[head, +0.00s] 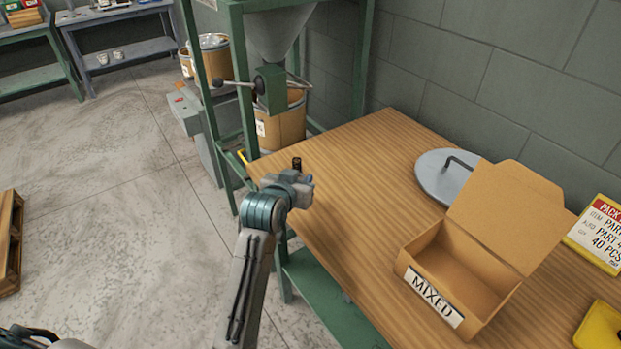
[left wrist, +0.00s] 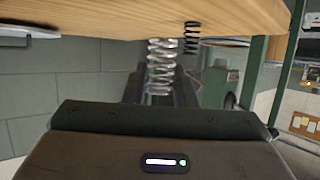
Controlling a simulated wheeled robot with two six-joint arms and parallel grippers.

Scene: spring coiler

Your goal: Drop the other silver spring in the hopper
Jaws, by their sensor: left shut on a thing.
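My left gripper (head: 307,184) is over the near left edge of the wooden table. In the left wrist view it is shut on a silver spring (left wrist: 160,66), which stands out between the fingers close to the wood. In the head view the silver spring is hidden by the gripper. A dark spring (head: 297,163) stands on the table just beyond the gripper; it also shows in the left wrist view (left wrist: 191,38). The grey hopper cone (head: 274,32) hangs in the green frame behind the table; its top is out of view. My right gripper is not in view.
An open cardboard box marked MIXED (head: 468,268) and a round grey lid (head: 432,184) are on the wooden table (head: 360,165). A yellow-framed sign (head: 598,235) stands at the right. A drum (head: 283,127) sits below the hopper. The table's middle is clear.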

